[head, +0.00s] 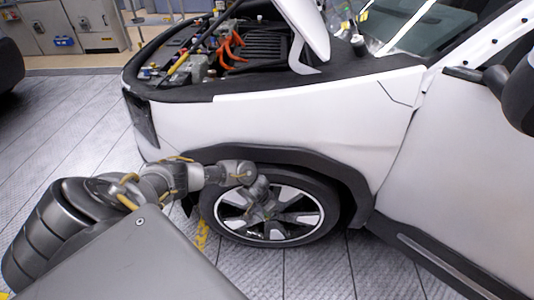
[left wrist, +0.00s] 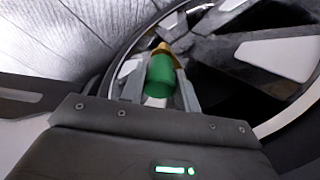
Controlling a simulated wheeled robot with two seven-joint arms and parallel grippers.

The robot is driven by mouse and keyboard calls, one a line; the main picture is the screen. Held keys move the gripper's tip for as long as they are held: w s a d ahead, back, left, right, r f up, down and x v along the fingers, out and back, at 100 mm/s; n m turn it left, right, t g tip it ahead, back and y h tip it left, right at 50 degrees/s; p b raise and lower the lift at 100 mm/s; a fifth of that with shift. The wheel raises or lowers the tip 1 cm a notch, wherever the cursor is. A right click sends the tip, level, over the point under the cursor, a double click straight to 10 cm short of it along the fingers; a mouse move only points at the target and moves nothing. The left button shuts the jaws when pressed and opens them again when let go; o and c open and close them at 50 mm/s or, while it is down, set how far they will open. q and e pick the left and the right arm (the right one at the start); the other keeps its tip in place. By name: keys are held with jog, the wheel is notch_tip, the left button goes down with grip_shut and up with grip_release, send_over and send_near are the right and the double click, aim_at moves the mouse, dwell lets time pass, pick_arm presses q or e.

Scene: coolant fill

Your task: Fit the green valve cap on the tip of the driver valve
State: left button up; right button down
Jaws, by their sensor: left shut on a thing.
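The green valve cap (left wrist: 160,76) sits between the two fingers of my left gripper (left wrist: 164,56) in the left wrist view, and the gripper is shut on it. Yellowish parts show at the fingertips, beyond the cap. The cap is too small to make out there. I cannot clearly make out the driver valve or its tip in either view.
The white car (head: 290,120) stands with its hood raised over the engine bay (head: 240,50). The dark wheel arch (head: 330,160) overhangs the tyre closely above my left arm. The grey tiled floor (head: 70,130) is clear to the left. Cabinets (head: 75,28) stand at the back left.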

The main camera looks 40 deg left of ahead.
pick_arm(q)
jog(key=shift+f, duration=0.55)
pick_arm(e)
jog(key=shift+f, duration=0.25)
pick_arm(q)
jog(key=o, duration=1)
jog(key=shift+o, duration=0.2)
jog(key=p+v, duration=0.3)
jog(key=v, duration=0.8)
pick_arm(e)
jog(key=a+r, duration=0.1)
jog(key=s+a+r, duration=0.1)
jog(key=a, duration=0.1)
jog(key=shift+s+a+r, duration=0.15)
jog(key=shift+a+r, duration=0.05)
jog(key=shift+r, duration=0.2)
jog(key=shift+w+d, duration=0.15)
jog(key=shift+w, duration=0.05)
